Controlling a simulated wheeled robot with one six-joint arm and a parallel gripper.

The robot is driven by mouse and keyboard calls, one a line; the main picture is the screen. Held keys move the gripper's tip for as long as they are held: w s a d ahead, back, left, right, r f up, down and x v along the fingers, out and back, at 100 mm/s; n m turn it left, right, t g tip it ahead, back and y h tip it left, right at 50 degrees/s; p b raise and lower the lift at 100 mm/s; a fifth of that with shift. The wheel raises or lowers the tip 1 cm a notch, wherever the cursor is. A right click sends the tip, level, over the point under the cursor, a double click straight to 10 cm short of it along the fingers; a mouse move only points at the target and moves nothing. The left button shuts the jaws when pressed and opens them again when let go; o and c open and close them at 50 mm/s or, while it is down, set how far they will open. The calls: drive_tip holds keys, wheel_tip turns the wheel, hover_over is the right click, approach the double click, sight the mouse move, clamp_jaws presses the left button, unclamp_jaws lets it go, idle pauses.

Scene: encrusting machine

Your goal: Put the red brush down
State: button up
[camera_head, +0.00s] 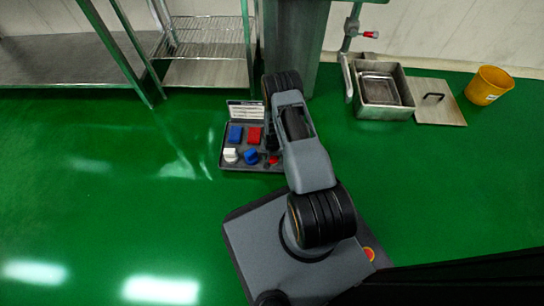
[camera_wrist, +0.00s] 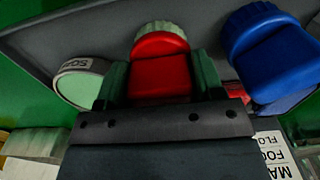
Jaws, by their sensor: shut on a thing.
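The red brush (camera_wrist: 158,72), with a pale bristle end, is between the two fingers of my gripper (camera_wrist: 160,80) in the wrist view. The fingers are shut on its sides. In the head view a small red piece, likely this brush (camera_head: 272,160), shows at the right of the dark tray (camera_head: 228,167), beside my arm, which hides the gripper. The grey tray surface (camera_wrist: 85,32) lies behind the brush in the wrist view. I cannot tell whether the brush touches it.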

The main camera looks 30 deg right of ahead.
drive_tip(key=shift+f, duration=0.15)
drive_tip(key=o, duration=1)
drive_tip(key=shift+c, duration=0.2)
